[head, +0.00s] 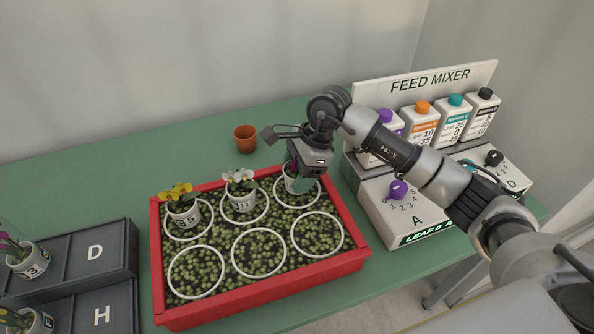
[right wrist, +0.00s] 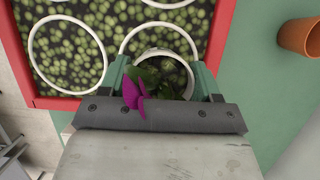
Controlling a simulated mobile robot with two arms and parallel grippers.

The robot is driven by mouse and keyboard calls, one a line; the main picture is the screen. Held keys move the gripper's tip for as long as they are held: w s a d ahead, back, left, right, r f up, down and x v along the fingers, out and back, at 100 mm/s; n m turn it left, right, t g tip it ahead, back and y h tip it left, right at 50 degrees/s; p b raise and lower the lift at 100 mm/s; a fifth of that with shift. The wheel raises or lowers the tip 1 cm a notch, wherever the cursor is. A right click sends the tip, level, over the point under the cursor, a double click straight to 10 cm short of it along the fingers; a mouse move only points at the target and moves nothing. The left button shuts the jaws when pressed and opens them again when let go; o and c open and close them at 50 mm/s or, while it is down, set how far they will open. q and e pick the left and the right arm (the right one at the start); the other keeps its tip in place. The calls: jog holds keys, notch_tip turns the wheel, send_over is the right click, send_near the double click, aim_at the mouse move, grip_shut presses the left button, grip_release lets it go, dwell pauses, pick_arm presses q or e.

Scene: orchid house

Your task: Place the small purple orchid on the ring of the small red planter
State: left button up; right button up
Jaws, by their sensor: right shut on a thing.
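The small purple orchid (right wrist: 136,94) is in a white pot between the fingers of my right gripper (right wrist: 160,75). In the head view the pot (head: 298,184) shows below my right gripper (head: 304,176), at the back right ring of the red planter (head: 266,293). That ring (head: 318,202) shows around and in front of the pot; it also shows in the right wrist view (right wrist: 125,45). The gripper is shut on the pot. I cannot tell whether the pot touches the pebbles. My left gripper is not in view.
A yellow orchid (head: 178,192) and a white orchid (head: 240,178) stand in the other back rings; the front rings are empty. A terracotta pot (head: 245,140) stands behind. The feed mixer (head: 390,205) is close on the right. Dark crates (head: 84,258) stand at left.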

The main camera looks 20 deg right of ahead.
jog(key=shift+f, duration=0.3)
jog(key=shift+f+b, duration=0.2)
jog(key=shift+b, duration=0.1)
jog(key=o, duration=1)
jog(key=shift+r, duration=0.1)
jog(key=v, duration=1.2)
jog(key=shift+b, duration=0.4)
jog(key=shift+r, duration=0.1)
